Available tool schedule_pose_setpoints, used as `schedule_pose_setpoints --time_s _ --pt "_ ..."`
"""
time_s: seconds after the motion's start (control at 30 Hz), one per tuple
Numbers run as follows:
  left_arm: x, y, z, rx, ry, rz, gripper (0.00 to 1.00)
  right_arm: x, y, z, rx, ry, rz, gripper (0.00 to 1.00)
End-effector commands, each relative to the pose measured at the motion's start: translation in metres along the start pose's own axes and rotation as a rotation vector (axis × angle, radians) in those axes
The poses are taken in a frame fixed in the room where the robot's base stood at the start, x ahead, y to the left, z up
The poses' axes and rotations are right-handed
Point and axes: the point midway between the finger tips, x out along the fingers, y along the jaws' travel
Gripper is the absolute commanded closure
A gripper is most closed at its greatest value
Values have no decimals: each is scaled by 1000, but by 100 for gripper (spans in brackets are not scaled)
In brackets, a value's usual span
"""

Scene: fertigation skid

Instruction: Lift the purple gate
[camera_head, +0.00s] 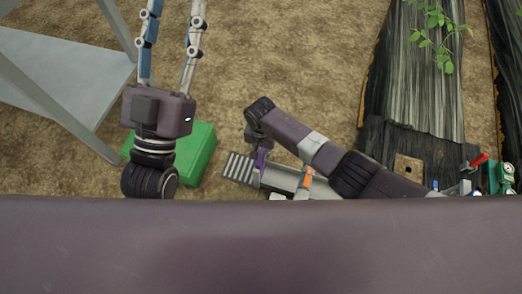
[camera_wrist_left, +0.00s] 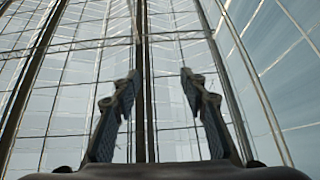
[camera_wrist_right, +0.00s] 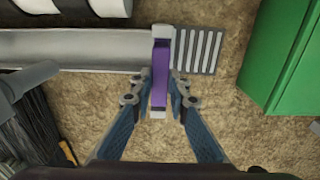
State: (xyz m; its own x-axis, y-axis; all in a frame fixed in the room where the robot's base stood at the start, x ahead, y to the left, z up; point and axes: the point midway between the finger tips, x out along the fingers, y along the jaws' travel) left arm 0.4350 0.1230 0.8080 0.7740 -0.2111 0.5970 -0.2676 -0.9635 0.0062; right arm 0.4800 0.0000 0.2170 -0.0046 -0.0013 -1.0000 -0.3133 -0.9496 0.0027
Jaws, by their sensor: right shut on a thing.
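The purple gate (camera_head: 261,160) is an upright narrow plate across a grey trough (camera_head: 282,177), beside its slatted end (camera_head: 240,169). In the right wrist view the purple gate (camera_wrist_right: 160,72) stands between my right fingertips, with the trough (camera_wrist_right: 90,50) to its left and the slats (camera_wrist_right: 200,50) to its right. My right gripper (camera_wrist_right: 160,92) is shut on the gate from both sides. I cannot tell whether the gate's lower edge is clear of the trough. My left gripper (camera_head: 170,45) is open and empty; its spread fingers also show in the left wrist view (camera_wrist_left: 160,78).
An orange piece (camera_head: 307,178) stands on the trough further right. A green box (camera_head: 196,152) is left of the slats, and a grey table (camera_head: 65,75) is at upper left. A dark covered bed with plants (camera_head: 425,75) is at right. Bare soil lies between.

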Motion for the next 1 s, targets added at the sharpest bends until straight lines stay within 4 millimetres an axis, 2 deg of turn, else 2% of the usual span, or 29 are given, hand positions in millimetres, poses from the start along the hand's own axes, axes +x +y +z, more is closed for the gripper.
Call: schedule_pose_setpoints --time_s 0.03,0.27,0.6,0.63,0.77,0.8,1.0 --pt "3 -1 6 2 -50 -2 60 -12 -8 -6 -3 18 -19 100" --pt "0 -5 37 8 -201 -9 60 -12 -6 -4 -7 16 -15 100" --pt "-1 -5 42 9 -218 -9 60 -10 -6 -3 -8 14 -14 100" --pt "-1 -5 41 9 -218 -9 60 -10 -6 -3 -8 13 -14 84" --pt "-1 -5 41 9 -217 -9 60 -9 -4 -2 -7 11 -11 69" --pt "-1 -5 41 9 -217 -9 60 -8 -4 -2 -7 10 -10 67" --pt "-1 -5 41 9 -216 -9 60 -7 -2 0 -6 6 -6 67"
